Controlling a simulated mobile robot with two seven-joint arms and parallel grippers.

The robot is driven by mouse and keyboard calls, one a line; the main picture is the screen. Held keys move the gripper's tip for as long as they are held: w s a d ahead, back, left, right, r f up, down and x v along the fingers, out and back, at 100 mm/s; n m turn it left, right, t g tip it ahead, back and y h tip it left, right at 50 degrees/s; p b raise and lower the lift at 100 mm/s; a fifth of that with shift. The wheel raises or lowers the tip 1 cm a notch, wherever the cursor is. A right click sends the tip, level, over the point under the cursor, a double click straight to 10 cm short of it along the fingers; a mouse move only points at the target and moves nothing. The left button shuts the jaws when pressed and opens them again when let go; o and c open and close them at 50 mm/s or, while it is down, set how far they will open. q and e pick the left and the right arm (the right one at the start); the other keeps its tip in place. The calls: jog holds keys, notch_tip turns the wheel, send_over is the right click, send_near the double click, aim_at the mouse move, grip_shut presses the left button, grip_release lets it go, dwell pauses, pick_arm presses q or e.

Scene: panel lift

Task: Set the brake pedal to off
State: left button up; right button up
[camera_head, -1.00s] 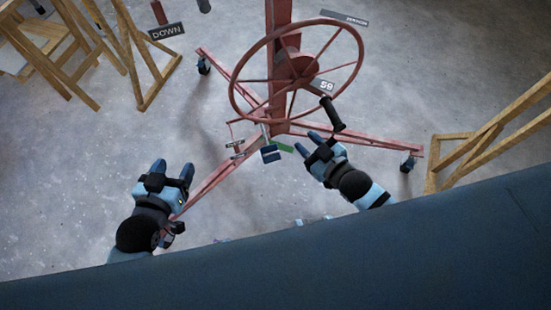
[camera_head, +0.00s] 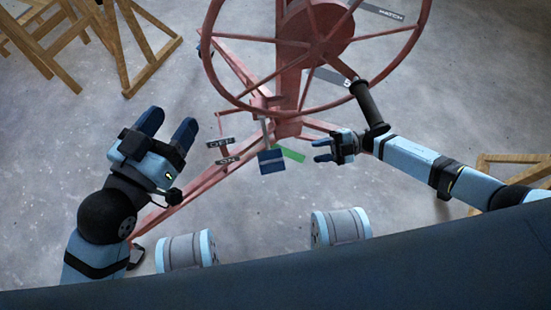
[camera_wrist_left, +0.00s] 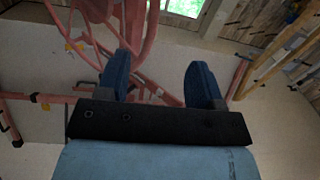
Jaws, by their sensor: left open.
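A blue pedal pad (camera_head: 271,161) hangs on a grey stem at the foot of the red lift column, with a green strip (camera_head: 293,155) beside it. Two small dark plates are left of it; the upper plate (camera_head: 219,144) seems to read OFF, and the lower plate (camera_head: 227,161) seems to read ON. My left gripper (camera_head: 168,125) is open and empty, left of the plates and apart from them. In the left wrist view its fingers (camera_wrist_left: 158,75) are spread with nothing between. My right gripper (camera_head: 318,150) is right of the green strip, its fingertips slightly apart, holding nothing visible.
The red handwheel (camera_head: 408,55) with a black handle (camera_head: 369,104) stands above my right gripper. A red base leg (camera_head: 190,187) runs toward the lower left. Wooden trestles stand at upper left (camera_head: 139,55) and right (camera_head: 520,158).

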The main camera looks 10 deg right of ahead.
aim_at(274, 160)
jog(key=a+b, duration=0.1)
jog(key=a, duration=0.3)
jog(key=a+b, duration=0.1)
jog(key=a, duration=0.3)
jog(key=s+a+b, duration=0.1)
jog(key=a, duration=0.4)
jog(key=shift+a, duration=0.2)
jog(key=shift+a+r, duration=0.1)
pick_arm(q)
jog(key=shift+w+a+r+m+t+h, duration=0.15)
jog(key=shift+w+a+m+t, duration=0.2)
jog(key=shift+m, duration=0.25)
jog(key=shift+w+a+r+m+t+h, duration=0.15)
jog(key=shift+w+a+m+t, duration=0.15)
jog(key=shift+m, duration=0.3)
pick_arm(e)
grip_shut()
